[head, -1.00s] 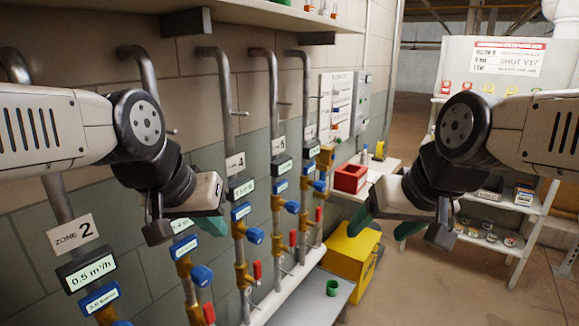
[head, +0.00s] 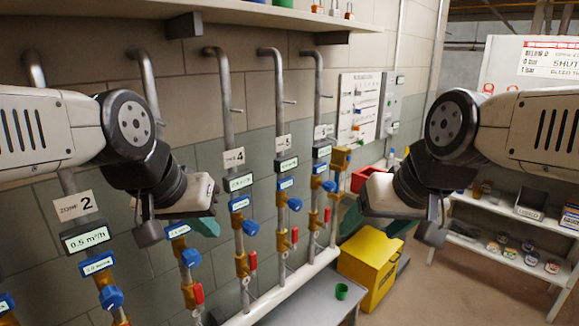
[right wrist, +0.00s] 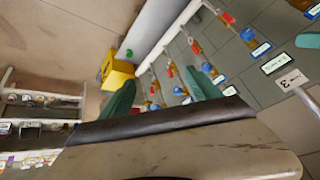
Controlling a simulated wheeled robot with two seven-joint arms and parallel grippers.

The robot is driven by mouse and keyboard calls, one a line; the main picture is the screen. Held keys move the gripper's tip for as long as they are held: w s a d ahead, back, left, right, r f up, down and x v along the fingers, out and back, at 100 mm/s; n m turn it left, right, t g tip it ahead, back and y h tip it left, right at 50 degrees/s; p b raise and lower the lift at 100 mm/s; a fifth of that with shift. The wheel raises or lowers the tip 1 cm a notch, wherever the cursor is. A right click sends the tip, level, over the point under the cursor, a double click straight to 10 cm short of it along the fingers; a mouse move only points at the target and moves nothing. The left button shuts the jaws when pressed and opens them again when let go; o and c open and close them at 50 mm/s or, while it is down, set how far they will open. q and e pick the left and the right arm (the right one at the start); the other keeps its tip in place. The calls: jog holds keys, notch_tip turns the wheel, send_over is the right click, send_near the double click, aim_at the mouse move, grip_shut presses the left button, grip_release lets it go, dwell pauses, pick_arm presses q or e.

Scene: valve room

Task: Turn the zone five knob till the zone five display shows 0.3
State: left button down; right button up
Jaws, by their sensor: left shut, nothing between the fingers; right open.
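The zone five sign (head: 283,142) sits on a pipe in the middle of the head view. Below it is the zone five display (head: 287,164), its digits too small to read. Under a second small display, the blue zone five knob (head: 295,204) sticks out from the brass valve. My left gripper (head: 205,226) is shut and empty, left of the zone four pipe and apart from the knob. My right gripper (head: 376,223) is open and empty, to the right of the pipes. Its two teal fingers show in the right wrist view (right wrist: 160,95), with nothing between them.
Neighbouring pipes carry similar blue knobs, such as zone four's (head: 251,227), and red levers (head: 294,236). A yellow box (head: 370,262), a grey bench with a green cup (head: 342,291), and white shelves (head: 500,262) stand right. A shelf (head: 230,12) overhangs the pipes.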

jog(key=shift+c, duration=1)
jog(key=w+a+f+m+g+y, duration=0.2)
jog(key=w+a+f+m+y, duration=0.25)
jog(key=w+a, duration=0.4)
jog(key=w+a+f+m+g+y, duration=0.25)
jog(key=w+a+m+y, duration=0.3)
jog(key=w, duration=0.65)
jog(key=m+t+y, duration=0.1)
jog(key=m+t, duration=1)
jog(key=m, duration=0.6)
send_near(291, 202)
jog(key=w, duration=0.1)
jog(key=w+a, duration=0.1)
jog(key=w, duration=0.1)
jog(key=shift+a+f+g, duration=0.25)
jog(key=shift+a+f, duration=0.1)
jog(key=shift+w+d+f+m, duration=0.1)
jog(key=shift+w+f+m, duration=0.15)
jog(key=shift+m, duration=0.05)
jog(key=x, duration=0.8)
jog(key=shift+w+d, duration=0.15)
jog(key=shift+w, duration=0.1)
